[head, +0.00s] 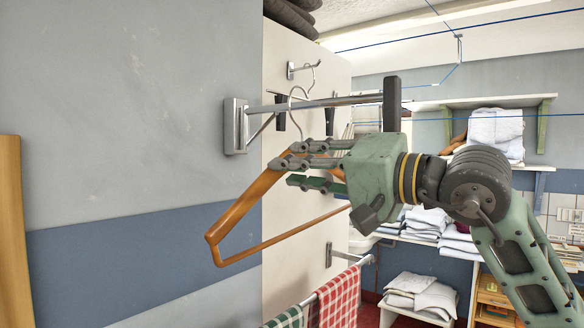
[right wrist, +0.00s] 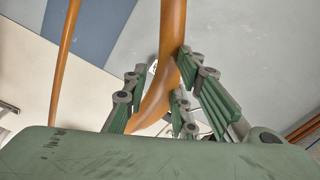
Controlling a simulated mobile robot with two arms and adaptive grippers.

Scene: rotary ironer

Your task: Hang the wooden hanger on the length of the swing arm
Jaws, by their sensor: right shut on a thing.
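The wooden hanger (head: 232,222) is orange-brown with a metal hook (head: 292,103) at its top. My right gripper (head: 305,168) is shut on the hanger near its neck, and the hanger slopes down to the left. In the right wrist view the hanger's wood (right wrist: 172,45) passes between the fingers (right wrist: 165,100). The swing arm (head: 345,101) is a metal bar from a wall bracket (head: 236,126) to a black end piece (head: 392,103). The hook's curve rises above the bar in the picture; I cannot tell if it touches or goes over it. My left gripper is out of view.
Another metal rail (head: 345,256) below carries a red checked cloth (head: 338,298) and a green one (head: 287,318). Behind are shelves with folded white linen (head: 495,130) and a stack of towels (head: 428,222). Blue lines (head: 460,35) cross above. The grey wall on the left is clear.

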